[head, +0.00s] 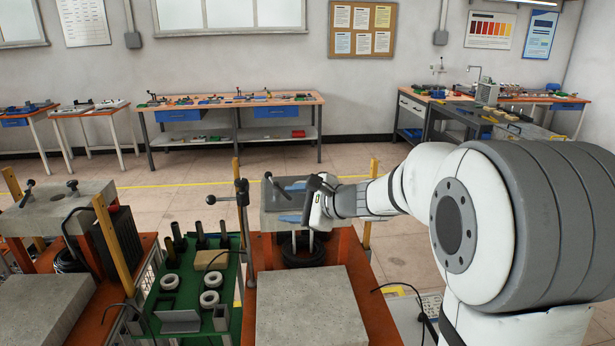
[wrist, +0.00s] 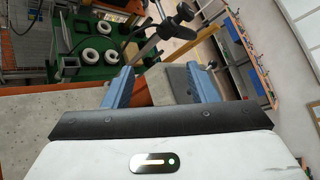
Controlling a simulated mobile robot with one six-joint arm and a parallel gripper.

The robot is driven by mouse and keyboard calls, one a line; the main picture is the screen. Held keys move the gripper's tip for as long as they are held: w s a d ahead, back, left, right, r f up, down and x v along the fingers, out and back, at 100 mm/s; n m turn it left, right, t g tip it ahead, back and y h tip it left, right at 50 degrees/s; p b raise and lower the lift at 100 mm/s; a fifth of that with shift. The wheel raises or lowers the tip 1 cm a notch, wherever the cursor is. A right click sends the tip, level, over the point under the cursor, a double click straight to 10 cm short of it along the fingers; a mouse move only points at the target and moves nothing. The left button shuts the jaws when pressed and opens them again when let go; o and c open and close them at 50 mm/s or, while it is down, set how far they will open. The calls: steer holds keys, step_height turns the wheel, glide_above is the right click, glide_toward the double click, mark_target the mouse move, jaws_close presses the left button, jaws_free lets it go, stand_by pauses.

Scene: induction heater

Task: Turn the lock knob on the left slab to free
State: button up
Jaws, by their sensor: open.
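A grey slab (head: 62,207) on the left stand carries black lever knobs, one at its left end (head: 27,191) and one near its middle (head: 73,187). A second raised grey slab (head: 272,197) stands at the centre, with a black-ended lever (head: 275,183) on it. My gripper (head: 283,203) is at this centre slab, reaching in from the right, its blue fingers apart and empty. In the wrist view my gripper (wrist: 160,73) is open, with a grey block (wrist: 165,88) beyond and between the fingers. A black-ended lever (wrist: 184,13) shows past the fingertips, apart from them.
A dark post with a cross-handle (head: 243,200) stands just left of the centre slab. A green tray (head: 165,300) with white rings and dark cylinders lies between the stands. Yellow posts (head: 113,243) rise beside them. Workbenches (head: 235,103) line the back wall, with open floor in front.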

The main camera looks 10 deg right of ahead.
steer(key=w+d+f+m+t+h, duration=0.1)
steer(key=w+d+m+t, duration=0.1)
steer(key=w+d+m, duration=0.2)
steer(key=w+d+f+m+t+h+b, duration=0.1)
steer(key=w+d+f+m+t+h, duration=0.1)
steer(key=w+m, duration=0.4)
steer(key=w+d+f+m+t+h, duration=0.1)
steer(key=w+d+m+t, duration=0.3)
steer(key=w, duration=0.4)
steer(key=shift+w+d+f+m+h, duration=0.2)
steer(key=shift+d+m+h, duration=0.15)
steer(key=shift+d, duration=0.25)
steer(key=shift+w+d+f+m+h, duration=0.1)
steer(key=shift+d+f+m+h, duration=0.15)
steer(key=shift+d+m, duration=0.25)
steer(key=shift+w+d, duration=0.15)
steer(key=shift+w, duration=0.05)
steer(key=p+x, duration=0.2)
steer(key=x, duration=0.5)
steer(key=shift+w, duration=0.25)
steer(key=shift+r, duration=0.1)
steer(key=c, duration=1)
